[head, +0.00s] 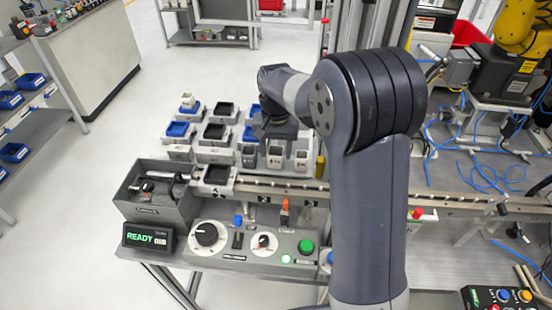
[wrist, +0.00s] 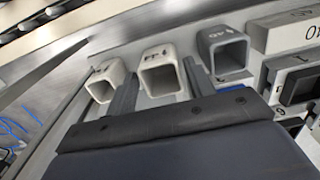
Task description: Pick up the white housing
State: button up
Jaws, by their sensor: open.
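Three small hollow square housings stand in a row near the rail. In the wrist view the middle one, a white housing (wrist: 160,78), lies between the two fingers of my gripper (wrist: 160,88). The fingers are apart, one on each side of it; I cannot tell whether they touch it. A second whitish housing (wrist: 106,82) is to its left and a greyer housing (wrist: 227,52) to its right. In the head view my gripper (head: 274,130) is just above the row, over the white housing (head: 275,157), with the grey housing (head: 249,156) and the other whitish housing (head: 301,160) beside it.
Fixtures with dark and blue inserts (head: 214,133) stand left of the row. A metal rail (head: 280,187) runs in front, carrying a dark-topped carrier (head: 215,178). A control panel (head: 255,245) and grey bin (head: 155,190) are nearer. Neighbouring housings stand close to the fingers.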

aim_at(275, 157)
jog(key=shift+w+f, duration=0.2)
jog(key=shift+f, duration=1.6)
jog(key=shift+c, duration=0.3)
jog(key=c, duration=0.7)
jog(key=shift+o, duration=0.2)
jog(key=shift+r, duration=0.1)
